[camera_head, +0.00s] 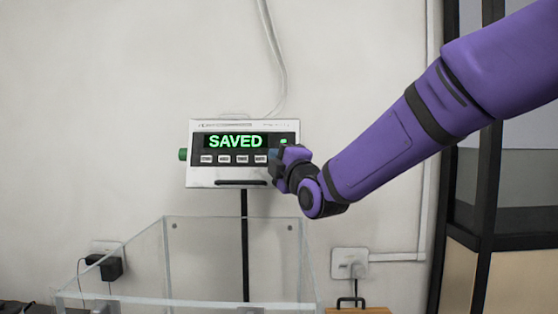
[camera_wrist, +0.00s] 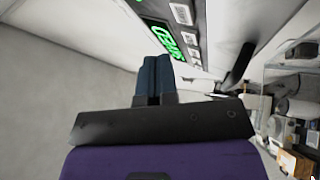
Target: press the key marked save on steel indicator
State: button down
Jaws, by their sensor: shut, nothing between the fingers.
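The steel indicator (camera_head: 199,177) is a pale box on a dark post in front of the wall. Its display (camera_head: 236,141) reads SAVED in green letters. A row of several light keys (camera_head: 224,159) runs under the display; their labels are too small to read surely. My gripper (camera_head: 276,157) is at the right end of the indicator, by the row's end, and hides part of that side. In the wrist view my gripper (camera_wrist: 155,60) is shut and empty, with the indicator (camera_wrist: 222,25) close beside its fingertips. I cannot tell whether the fingertips touch the panel.
A clear-walled box (camera_head: 140,265) stands below the indicator around its post. A black plug (camera_head: 108,267) is in a socket at the left, and another wall socket (camera_head: 349,262) is at the right. A dark-framed cabinet (camera_head: 490,200) stands far right. Wall left of the indicator is clear.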

jog(key=s, duration=0.1)
jog(key=s+r, duration=0.1)
jog(key=s, duration=0.1)
dwell(0.7)
jog(key=s+d+f+m+g+h, duration=0.3)
jog(key=s+d+m, duration=0.15)
jog(key=d, duration=0.45)
jog(key=s+d+f+m+g+h, duration=0.2)
jog(key=s+d+m+g+h, duration=0.15)
jog(key=d+m, duration=0.35)
jog(key=s+d+f+m+g+h, duration=0.1)
jog(key=s+d+f+m+g, duration=0.1)
jog(key=s, duration=0.6)
jog(key=s+d+f+m+g+h, duration=0.1)
jog(key=s+d+f+m+g, duration=0.2)
jog(key=s+d+f+m, duration=0.2)
jog(key=s+d+f+m+g+h, duration=0.1)
jog(key=s+d+f+m, duration=0.3)
jog(key=s, duration=0.7)
jog(key=shift+s+d+m+g+h, duration=0.15)
jog(key=shift+d+m+g+h, duration=0.2)
jog(key=shift+d+g, duration=0.65)
jog(key=shift+d+t, duration=0.2)
jog(key=shift+t, duration=0.05)
